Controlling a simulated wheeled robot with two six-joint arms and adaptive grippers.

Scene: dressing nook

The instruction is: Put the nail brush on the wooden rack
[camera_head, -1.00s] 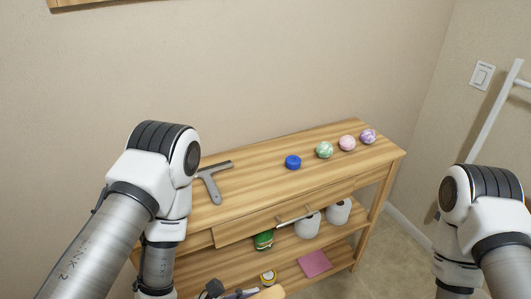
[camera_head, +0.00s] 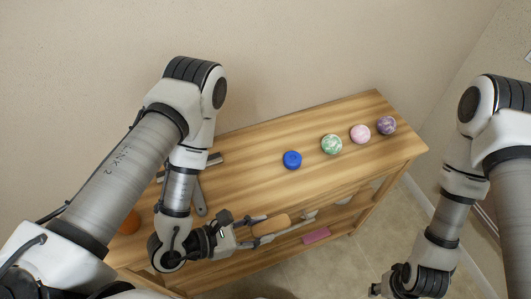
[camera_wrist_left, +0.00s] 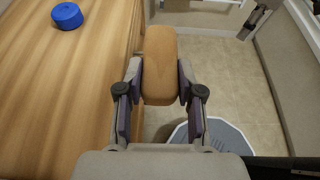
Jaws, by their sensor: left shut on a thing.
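The nail brush, a tan wooden block with rounded ends (camera_head: 272,224), is clamped between the fingers of my left gripper (camera_head: 250,232). In the left wrist view the brush (camera_wrist_left: 160,50) sticks out past both fingertips, and its bristles do not show. The wooden rack (camera_head: 250,175) is a striped wooden table with a lower shelf. The brush is at its front edge, and the wrist view shows floor beside and below it, so it is held off the top. My right gripper (camera_head: 378,289) is at the bottom edge, partly cut off, away from the rack.
On the top stand a blue round tin (camera_head: 292,160) and green (camera_head: 331,144), pink (camera_head: 360,134) and purple (camera_head: 386,125) balls. A grey squeegee (camera_head: 199,195) lies partly behind my left arm, near an orange thing (camera_head: 129,223). A pink item (camera_head: 316,235) lies on the lower shelf.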

